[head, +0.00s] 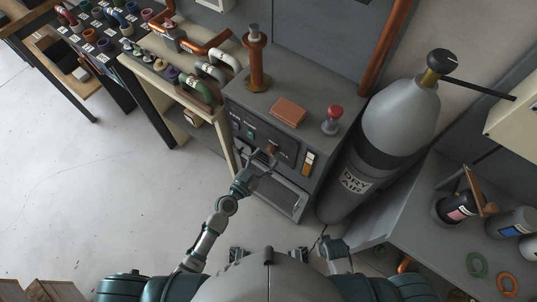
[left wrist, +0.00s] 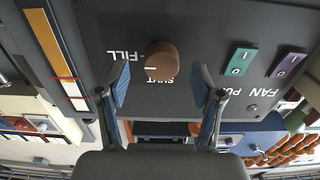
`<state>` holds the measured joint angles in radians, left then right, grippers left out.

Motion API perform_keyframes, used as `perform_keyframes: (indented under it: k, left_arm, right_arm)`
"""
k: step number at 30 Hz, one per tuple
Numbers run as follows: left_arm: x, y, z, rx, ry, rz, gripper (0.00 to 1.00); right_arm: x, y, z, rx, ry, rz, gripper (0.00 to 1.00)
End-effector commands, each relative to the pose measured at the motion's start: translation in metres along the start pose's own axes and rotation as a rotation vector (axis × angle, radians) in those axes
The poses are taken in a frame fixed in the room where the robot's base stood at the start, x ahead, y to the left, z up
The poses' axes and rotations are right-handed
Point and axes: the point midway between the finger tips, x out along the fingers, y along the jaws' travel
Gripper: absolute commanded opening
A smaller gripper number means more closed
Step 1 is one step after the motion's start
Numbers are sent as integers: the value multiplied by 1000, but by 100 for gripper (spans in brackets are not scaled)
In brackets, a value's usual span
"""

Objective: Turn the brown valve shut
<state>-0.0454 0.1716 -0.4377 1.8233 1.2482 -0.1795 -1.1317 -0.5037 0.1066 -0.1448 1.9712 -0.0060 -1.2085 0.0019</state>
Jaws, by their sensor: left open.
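The brown valve is a round knob (left wrist: 161,60) on the dark front panel of a grey cabinet. In the left wrist view, which is upside down, its pale pointer line lies toward the FILL label (left wrist: 124,56). The SHUT label (left wrist: 160,80) is partly covered by the knob. The knob also shows small in the head view (head: 271,149). My left gripper (left wrist: 162,88) is open, its two blue-padded fingers on either side of the knob in the picture, with gaps and no visible contact. It also shows in the head view (head: 264,160). I cannot make out my right gripper.
Green (left wrist: 237,59) and purple (left wrist: 287,62) rocker switches sit beside the knob. An orange-and-white gauge strip (left wrist: 52,52) is on its other side. A red button (head: 334,112) tops the cabinet. A grey gas cylinder (head: 385,135) stands close right.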

Motion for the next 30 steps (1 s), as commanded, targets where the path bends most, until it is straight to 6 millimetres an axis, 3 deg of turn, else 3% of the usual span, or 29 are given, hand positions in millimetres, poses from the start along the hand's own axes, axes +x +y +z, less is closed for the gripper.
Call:
perform_keyframes:
  k: [6, 14, 16, 22, 30]
  left_arm:
    - [19, 1, 1, 2, -2, 0, 66]
    - [22, 2, 1, 3, -3, 0, 66]
    - [22, 2, 1, 3, -3, 0, 56]
    - [21, 2, 1, 2, -3, 2, 6]
    - [21, 2, 1, -13, -3, 1, 6]
  right_arm:
    - [5, 0, 2, 0, -1, -2, 0]
    - [6, 1, 2, 0, 0, -2, 0]
    - [6, 1, 1, 0, 0, -2, 0]
    - [6, 1, 1, 0, 1, -2, 0]
    - [6, 1, 1, 0, -1, -3, 0]
